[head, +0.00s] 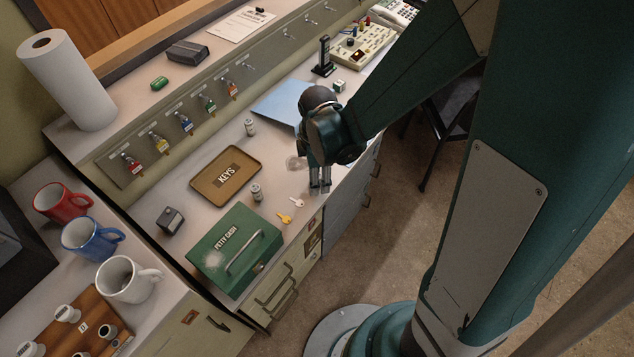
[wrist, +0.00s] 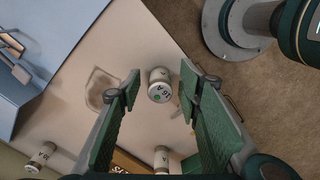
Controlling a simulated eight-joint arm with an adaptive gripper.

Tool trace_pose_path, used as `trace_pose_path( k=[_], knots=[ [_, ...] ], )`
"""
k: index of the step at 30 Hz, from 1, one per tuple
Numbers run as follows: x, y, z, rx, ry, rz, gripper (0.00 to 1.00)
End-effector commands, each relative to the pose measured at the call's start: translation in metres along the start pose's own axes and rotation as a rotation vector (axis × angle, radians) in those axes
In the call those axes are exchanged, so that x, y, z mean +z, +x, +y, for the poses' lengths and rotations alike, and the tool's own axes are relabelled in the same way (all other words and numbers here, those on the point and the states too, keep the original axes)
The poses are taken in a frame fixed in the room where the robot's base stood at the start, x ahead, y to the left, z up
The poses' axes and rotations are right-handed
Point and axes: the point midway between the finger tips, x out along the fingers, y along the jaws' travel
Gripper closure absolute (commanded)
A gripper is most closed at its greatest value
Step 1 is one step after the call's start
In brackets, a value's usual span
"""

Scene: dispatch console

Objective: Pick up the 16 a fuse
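A pale, short cylindrical fuse (wrist: 159,76) with a green dot stands on the counter in the wrist view. Its small, upside-down print looks like 16 A, but I cannot read it surely. My gripper (wrist: 162,92) is open and empty, with its green-padded fingers either side of that fuse in the picture, apart from it. In the head view my gripper (head: 320,187) points down near the counter's front edge, and I cannot make out this fuse there.
The brown KEYS tray (head: 197,183), green petty cash box (head: 220,235) and loose keys (head: 285,218) lie left of my gripper. A blue folder (head: 277,103) lies behind. The counter's edge drops to the floor (wrist: 240,75).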

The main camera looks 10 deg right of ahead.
Motion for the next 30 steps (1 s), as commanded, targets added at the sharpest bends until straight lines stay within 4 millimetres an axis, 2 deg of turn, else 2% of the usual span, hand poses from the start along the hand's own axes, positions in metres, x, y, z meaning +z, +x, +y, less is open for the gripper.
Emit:
trace_pose_path(
  k=[6,23,30],
  knots=[
    [0.0,0.0116,0.0,0.0,0.0,0.0,0.65],
    [0.0,0.0116,-0.0001,0.0,0.0,0.0,0.65],
    [0.0,0.0116,-0.0001,0.0,0.0,0.0,0.95]
  ],
)
